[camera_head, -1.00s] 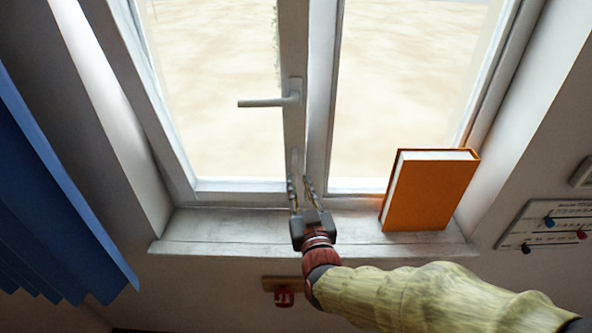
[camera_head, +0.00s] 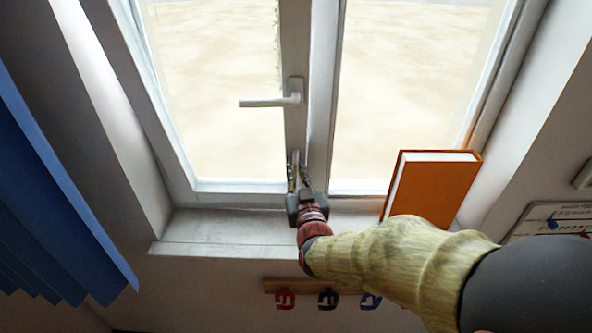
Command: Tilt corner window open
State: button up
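The window's left sash (camera_head: 240,187) has a white frame and looks shut. Its handle (camera_head: 268,102) sits on the sash's right upright, with the lever lying level and pointing left. My gripper (camera_head: 295,157) is below the handle, in front of the sash's lower right upright. Its two fingers point up and look apart, with a narrow gap and nothing seen between them. The fingers are apart from the handle. I cannot tell whether they touch the frame.
An orange book (camera_head: 432,190) stands on the right of the sill (camera_head: 225,232), behind my arm. Blue blinds (camera_head: 50,200) hang at the left. A rack with hooks (camera_head: 328,294) is below the sill, and a board (camera_head: 545,217) is on the right wall. The left sill is clear.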

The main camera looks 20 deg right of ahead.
grip_shut()
dwell(0.3)
jog(key=shift+w+r+b, duration=0.2)
jog(key=shift+w+b, duration=0.05)
jog(key=shift+b, duration=0.05)
jog(key=shift+o, duration=1.3)
grip_release()
jog(key=shift+d, duration=0.1)
jog(key=shift+o, duration=0.2)
jog(key=shift+s, duration=0.2)
jog(key=s+a, duration=0.1)
jog(key=s, duration=1)
jog(key=shift+s+a, duration=0.25)
jog(key=shift+s, duration=0.1)
